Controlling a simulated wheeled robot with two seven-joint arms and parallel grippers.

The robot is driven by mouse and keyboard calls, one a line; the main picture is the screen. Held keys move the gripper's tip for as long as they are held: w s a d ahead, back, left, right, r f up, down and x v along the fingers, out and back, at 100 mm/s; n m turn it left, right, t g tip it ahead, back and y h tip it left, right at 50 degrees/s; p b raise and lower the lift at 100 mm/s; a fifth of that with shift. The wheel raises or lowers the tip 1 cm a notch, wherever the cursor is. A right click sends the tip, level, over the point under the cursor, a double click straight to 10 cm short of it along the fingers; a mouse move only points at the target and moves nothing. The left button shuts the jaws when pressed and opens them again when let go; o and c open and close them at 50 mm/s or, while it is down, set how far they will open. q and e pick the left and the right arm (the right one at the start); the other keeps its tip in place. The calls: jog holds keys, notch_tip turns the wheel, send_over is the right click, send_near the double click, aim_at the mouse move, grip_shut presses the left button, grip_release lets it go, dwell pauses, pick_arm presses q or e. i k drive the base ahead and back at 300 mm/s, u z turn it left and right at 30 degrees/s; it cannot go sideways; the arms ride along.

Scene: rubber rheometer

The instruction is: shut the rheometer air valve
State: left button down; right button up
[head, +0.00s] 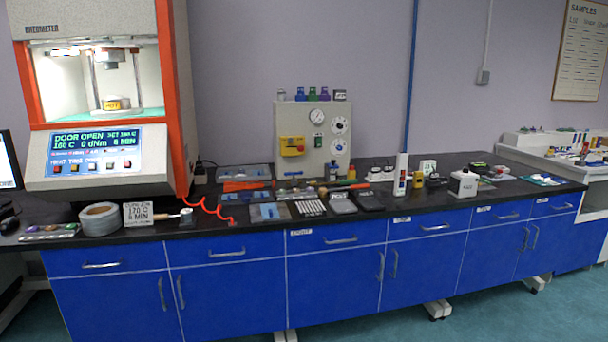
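The rheometer (95,95) stands at the left end of the bench, a beige cabinet with an orange frame. Its chamber is lit and open, and its blue display (96,150) reads "DOOR OPEN" and 160 C. A red coiled hose (208,208) runs from its lower right side down to the bench's front edge, ending near a small red part (232,222). Neither gripper is in view.
The black bench top (270,222) carries tools, trays and small devices. A white bottle (401,174) and a white box (463,183) stand to the right. Floor in front is clear.

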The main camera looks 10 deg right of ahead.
aim_at(294, 174)
jog(key=z, duration=0.75)
jog(key=i, duration=0.95)
jog(key=z, duration=0.75)
jog(key=i, duration=1.3)
jog(key=u, duration=0.4)
